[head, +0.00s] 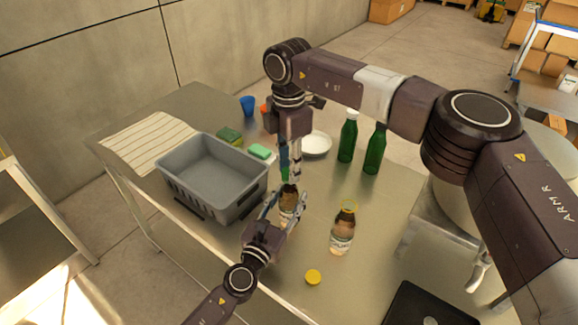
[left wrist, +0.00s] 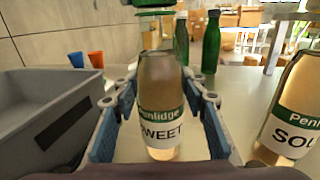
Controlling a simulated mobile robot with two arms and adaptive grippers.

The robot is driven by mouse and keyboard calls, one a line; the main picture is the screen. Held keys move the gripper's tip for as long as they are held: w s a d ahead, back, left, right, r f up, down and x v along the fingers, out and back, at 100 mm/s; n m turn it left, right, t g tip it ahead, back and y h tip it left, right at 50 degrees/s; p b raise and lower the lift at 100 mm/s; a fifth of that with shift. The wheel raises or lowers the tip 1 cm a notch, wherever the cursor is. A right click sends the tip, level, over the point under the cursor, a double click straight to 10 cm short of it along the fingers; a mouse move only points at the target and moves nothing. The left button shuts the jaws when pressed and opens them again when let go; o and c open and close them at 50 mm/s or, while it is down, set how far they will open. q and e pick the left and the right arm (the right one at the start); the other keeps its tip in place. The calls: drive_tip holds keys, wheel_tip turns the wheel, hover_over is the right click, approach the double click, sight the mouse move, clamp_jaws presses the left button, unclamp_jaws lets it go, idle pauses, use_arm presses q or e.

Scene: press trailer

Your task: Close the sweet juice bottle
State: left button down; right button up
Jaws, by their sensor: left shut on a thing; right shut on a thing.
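The sweet juice bottle (left wrist: 162,105) stands upright on the table, its label reading SWEET in the left wrist view. My left gripper (head: 285,209) is shut around its body, with one blue-padded finger on each side; the bottle (head: 288,200) is partly hidden by it in the head view. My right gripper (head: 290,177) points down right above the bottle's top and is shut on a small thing. A green disc-like edge, looking like a cap (left wrist: 154,12), shows over the bottle's neck in the left wrist view.
A second juice bottle (head: 342,232) stands to the right, with a yellow cap (head: 313,277) lying on the table before it. A grey crate (head: 172,183) stands left. Two green bottles (head: 375,150), a white plate (head: 317,145), sponges (head: 229,136) and cups (head: 248,106) are behind.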

drive_tip(key=m, duration=1)
drive_tip(key=shift+w, duration=0.1)
drive_tip(key=o, duration=0.7)
drive_tip(key=shift+r, duration=0.1)
drive_tip(key=shift+r, duration=2.15)
drive_tip(key=shift+c, duration=0.4)
